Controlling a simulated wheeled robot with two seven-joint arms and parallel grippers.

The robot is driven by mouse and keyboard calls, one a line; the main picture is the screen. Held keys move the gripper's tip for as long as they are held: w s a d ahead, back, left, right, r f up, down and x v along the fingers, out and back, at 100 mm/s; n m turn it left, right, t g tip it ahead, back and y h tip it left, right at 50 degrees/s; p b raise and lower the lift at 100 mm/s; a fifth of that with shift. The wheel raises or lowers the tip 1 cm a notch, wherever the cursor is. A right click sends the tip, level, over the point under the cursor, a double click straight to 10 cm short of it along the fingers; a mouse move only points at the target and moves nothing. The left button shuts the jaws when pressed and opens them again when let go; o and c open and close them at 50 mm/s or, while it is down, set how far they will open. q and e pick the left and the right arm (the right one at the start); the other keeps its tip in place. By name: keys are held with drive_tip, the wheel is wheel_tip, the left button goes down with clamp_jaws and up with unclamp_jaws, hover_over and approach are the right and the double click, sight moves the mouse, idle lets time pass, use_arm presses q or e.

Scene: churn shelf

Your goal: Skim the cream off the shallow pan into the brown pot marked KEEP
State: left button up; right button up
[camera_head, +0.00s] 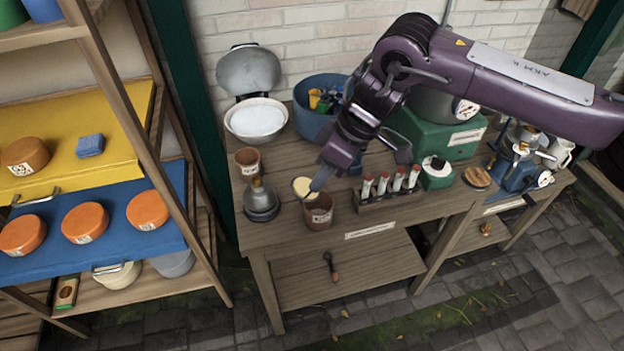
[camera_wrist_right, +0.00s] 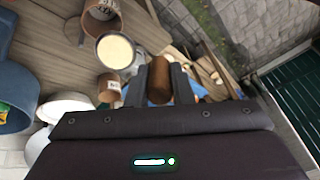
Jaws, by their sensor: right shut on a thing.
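The shallow pan (camera_head: 257,119) stands at the back left of the bench, with pale white contents. My right gripper (camera_head: 322,176) is shut on the brown handle (camera_wrist_right: 158,80) of a skimmer. The skimmer's round head (camera_head: 302,187) carries a cream-coloured layer and is above or beside the rim of the front brown pot (camera_head: 318,213); it also shows in the wrist view (camera_wrist_right: 115,50). A second brown pot (camera_head: 248,162) stands farther back, near the pan. Both pots bear pale labels that I cannot read, so I cannot tell which is KEEP. My left gripper is not in view.
A dark, bell-shaped item (camera_head: 261,201) stands left of the front pot. A rack of red-topped vials (camera_head: 388,190) is to its right. A blue tub (camera_head: 318,112) and green scale (camera_head: 425,133) stand behind. A shelf (camera_head: 110,165) with orange rounds is at left.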

drive_tip(key=d+f+y+b, duration=0.2)
drive_tip(key=d+y+b, duration=0.1)
drive_tip(key=d, duration=0.3)
drive_tip(key=shift+w+g+y, duration=0.4)
drive_tip(key=shift+y, duration=0.5)
idle(1.7)
drive_tip(key=a+h+p, duration=0.1)
drive_tip(key=a+p, duration=0.1)
drive_tip(key=a+r+h+p, duration=0.1)
drive_tip(key=a+h+p, duration=0.1)
drive_tip(key=p, duration=0.1)
drive_tip(key=s+a+r+h+p, duration=0.1)
drive_tip(key=a+p, duration=0.1)
drive_tip(key=p, duration=0.1)
drive_tip(key=shift+r+t+h, duration=0.25)
drive_tip(key=shift+t+h, duration=0.15)
drive_tip(key=a+r+h+p, duration=0.2)
drive_tip(key=a+h+p, duration=0.3)
drive_tip(key=p, duration=0.4)
drive_tip(key=shift+s+a+t, duration=0.3)
drive_tip(key=shift+s+a, duration=0.1)
drive_tip(key=shift+a, duration=0.2)
idle(0.7)
